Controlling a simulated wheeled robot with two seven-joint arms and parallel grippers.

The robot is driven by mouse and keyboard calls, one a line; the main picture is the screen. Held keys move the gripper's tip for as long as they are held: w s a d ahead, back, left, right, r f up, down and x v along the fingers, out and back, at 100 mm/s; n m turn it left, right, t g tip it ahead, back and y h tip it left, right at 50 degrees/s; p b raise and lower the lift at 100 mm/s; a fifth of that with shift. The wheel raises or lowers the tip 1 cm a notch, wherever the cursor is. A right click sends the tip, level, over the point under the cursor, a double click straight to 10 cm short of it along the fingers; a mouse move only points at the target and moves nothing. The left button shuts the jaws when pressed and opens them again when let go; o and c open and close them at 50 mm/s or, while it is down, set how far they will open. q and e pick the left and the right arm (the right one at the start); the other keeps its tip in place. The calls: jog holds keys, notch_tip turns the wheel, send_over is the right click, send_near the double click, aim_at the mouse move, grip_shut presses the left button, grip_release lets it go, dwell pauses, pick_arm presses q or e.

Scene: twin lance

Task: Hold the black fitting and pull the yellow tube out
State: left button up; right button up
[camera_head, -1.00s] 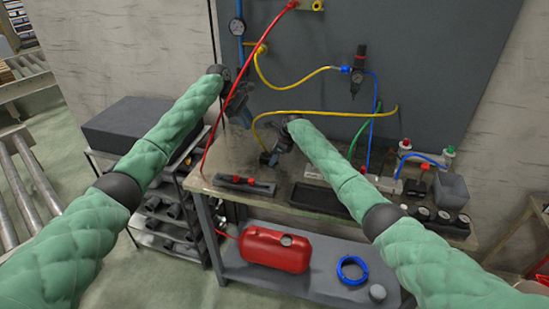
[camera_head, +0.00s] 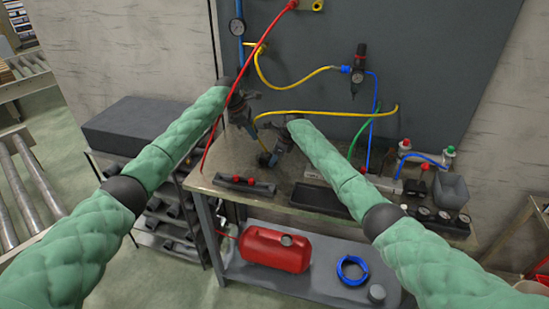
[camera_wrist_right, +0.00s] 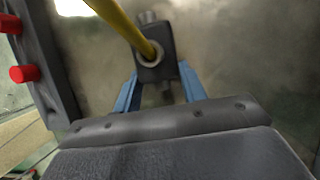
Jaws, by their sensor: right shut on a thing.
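The black fitting (camera_wrist_right: 158,72) sits between the blue fingers of my right gripper (camera_wrist_right: 158,90), which is shut on it. The yellow tube (camera_wrist_right: 122,25) runs into the round collar on the fitting. In the head view, the tube (camera_head: 340,113) runs from the wall panel to the left, then bends down toward the fitting on the bench. My right gripper (camera_head: 270,160) is low over the bench there.
The bench (camera_head: 292,196) carries a dark bar with red knobs (camera_head: 243,184) at its front left and a black tray (camera_head: 318,199) at its front. Gauges and a grey bin (camera_head: 450,189) stand at the right.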

pick_arm(q)
jog(key=shift+x, duration=1.9)
grip_shut()
